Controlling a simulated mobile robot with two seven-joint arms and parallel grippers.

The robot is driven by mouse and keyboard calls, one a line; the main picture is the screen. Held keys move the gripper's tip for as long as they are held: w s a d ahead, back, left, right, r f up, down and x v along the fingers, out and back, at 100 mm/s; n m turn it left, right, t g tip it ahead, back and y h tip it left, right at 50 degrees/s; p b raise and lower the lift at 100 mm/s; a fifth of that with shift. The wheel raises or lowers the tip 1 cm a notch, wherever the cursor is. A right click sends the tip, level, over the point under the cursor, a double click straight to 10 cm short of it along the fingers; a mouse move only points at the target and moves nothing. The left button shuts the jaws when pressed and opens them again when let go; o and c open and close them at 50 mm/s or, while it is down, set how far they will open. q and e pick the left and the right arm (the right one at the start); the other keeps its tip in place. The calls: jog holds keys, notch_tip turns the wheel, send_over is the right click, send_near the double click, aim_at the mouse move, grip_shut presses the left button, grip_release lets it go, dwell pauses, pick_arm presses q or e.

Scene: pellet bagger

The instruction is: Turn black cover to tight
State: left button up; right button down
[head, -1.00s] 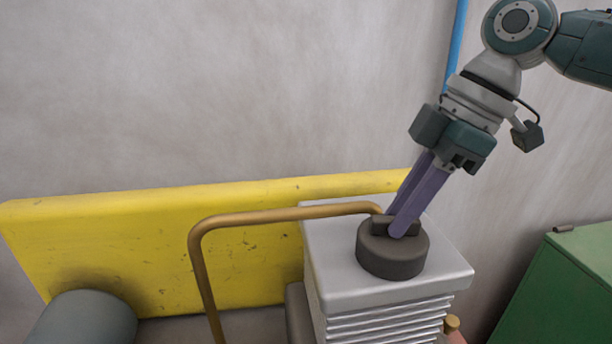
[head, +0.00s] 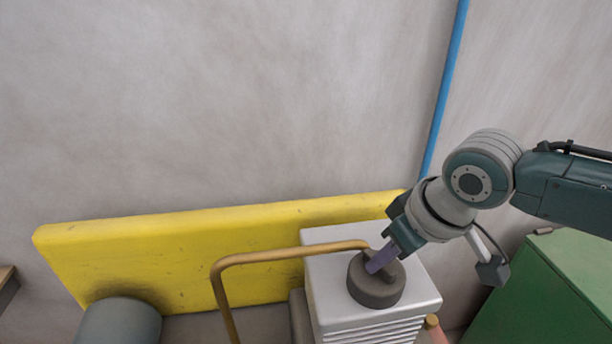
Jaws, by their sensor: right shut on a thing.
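The black cover (head: 375,291) is a dark round cap with a raised grip bar on top. It sits on the flat top of a light grey ribbed housing (head: 327,276). My right gripper (head: 376,266) comes in from the right, tilted, with its purple fingers shut on the cover's raised bar. The fingers and wrist hide part of the bar. The picture does not show how tight the cover is. My left gripper is not in view.
A brown bent pipe (head: 285,254) runs close to the left of the cover. A yellow panel (head: 180,255) stands behind, with a grey cylinder (head: 120,322) at lower left. A green box (head: 545,290) stands at right. A blue pipe (head: 443,100) runs down the wall.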

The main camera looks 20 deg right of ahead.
jog(key=shift+a+r+m+h+p, duration=0.1)
jog(key=shift+r+m+h+p, duration=0.1)
jog(key=shift+m+p, duration=0.35)
jog(key=shift+a+r+m+h+p, duration=0.1)
jog(key=shift+m+h+p, duration=0.2)
jog(key=shift+m, duration=0.35)
jog(key=shift+f+m+h+p, duration=0.2)
jog(key=shift+m+h+p, duration=0.35)
jog(key=shift+m, duration=0.65)
jog(key=c, duration=0.8)
grip_release()
jog(key=shift+d, duration=0.1)
jog(key=shift+s+r+p, duration=0.15)
jog(key=shift+r+p, duration=0.2)
jog(key=v, duration=0.9)
jog(key=shift+p, duration=0.3)
